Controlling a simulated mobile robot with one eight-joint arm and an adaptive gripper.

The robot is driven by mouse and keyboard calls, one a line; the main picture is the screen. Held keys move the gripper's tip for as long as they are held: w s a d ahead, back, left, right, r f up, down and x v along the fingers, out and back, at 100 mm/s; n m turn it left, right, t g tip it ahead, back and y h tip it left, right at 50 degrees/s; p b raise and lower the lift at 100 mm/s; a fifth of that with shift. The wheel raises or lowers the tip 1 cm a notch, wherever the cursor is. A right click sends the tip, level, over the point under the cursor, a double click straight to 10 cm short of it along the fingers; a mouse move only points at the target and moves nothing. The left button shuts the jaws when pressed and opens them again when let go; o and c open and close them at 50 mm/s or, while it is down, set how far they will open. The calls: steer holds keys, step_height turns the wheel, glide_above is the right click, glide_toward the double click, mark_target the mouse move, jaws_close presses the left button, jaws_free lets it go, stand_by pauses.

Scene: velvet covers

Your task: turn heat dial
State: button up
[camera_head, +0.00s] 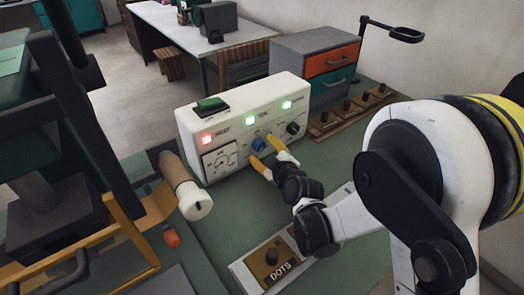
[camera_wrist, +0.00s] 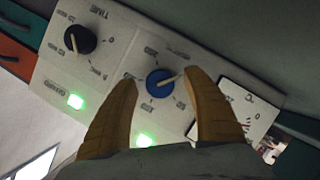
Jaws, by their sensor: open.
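The white control box (camera_head: 245,121) stands on the green table. It carries a blue dial (camera_head: 258,145) in the middle of its front, probably the heat dial; its label is too small to read. In the wrist view, the blue dial (camera_wrist: 160,82) has a pale pointer aimed right. My gripper (camera_head: 264,149) is open in front of the box, its two yellow fingers on either side of the blue dial. In the wrist view the right fingertip is very near the pointer's end; I cannot tell whether it touches.
A black dial (camera_wrist: 79,40) marked TIME sits beside the blue one. A white gauge (camera_head: 219,161) is on the box's left. One red lamp (camera_head: 208,139) and two green lamps glow. A drawer cabinet (camera_head: 318,66) stands behind right. A DOTS box (camera_head: 270,262) lies in front.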

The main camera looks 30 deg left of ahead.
steer(key=shift+w+a+f, duration=0.15)
steer(key=shift+w+a, duration=0.35)
steer(key=c, duration=1.2)
